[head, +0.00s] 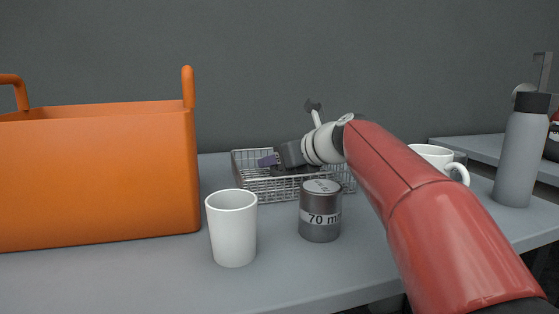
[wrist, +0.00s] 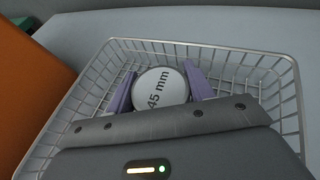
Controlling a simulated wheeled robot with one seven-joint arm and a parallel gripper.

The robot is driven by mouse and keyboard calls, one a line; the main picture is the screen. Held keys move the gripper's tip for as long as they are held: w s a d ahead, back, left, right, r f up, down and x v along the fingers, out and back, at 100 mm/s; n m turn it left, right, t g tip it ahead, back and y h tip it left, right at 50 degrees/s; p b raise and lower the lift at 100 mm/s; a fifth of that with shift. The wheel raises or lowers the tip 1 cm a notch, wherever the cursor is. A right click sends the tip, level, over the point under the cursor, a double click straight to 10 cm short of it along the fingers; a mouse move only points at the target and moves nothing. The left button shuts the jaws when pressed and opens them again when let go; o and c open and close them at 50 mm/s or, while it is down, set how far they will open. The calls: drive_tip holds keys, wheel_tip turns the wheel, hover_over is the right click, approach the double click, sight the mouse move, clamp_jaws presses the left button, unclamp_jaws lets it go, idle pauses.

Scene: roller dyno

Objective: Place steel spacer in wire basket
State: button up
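A short round steel spacer marked "45 mm" (wrist: 160,89) shows in the wrist view, its light top face up. My gripper (wrist: 160,85) has a purple finger on each side of it, seemingly touching, so it looks shut on the spacer. The wire basket (wrist: 279,95) surrounds the spacer and fingers in this view. In the head view the wire basket (head: 262,190) stands on the table behind a taller dark cylinder, and my gripper (head: 268,160) is over it from the right. The held spacer is not distinguishable there. I cannot tell whether it touches the basket floor.
A dark steel cylinder marked "70 m…" (head: 320,212) stands in front of the basket, with a white cup (head: 232,228) to its left. A large orange bin (head: 95,180) is at the left. A white mug (head: 437,157) and grey bottle (head: 521,155) stand at the right.

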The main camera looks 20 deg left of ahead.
drive_tip(key=o, duration=0.4)
drive_tip(key=v, duration=1.2)
drive_tip(key=shift+r+p, duration=0.1)
drive_tip(key=shift+p, duration=0.3)
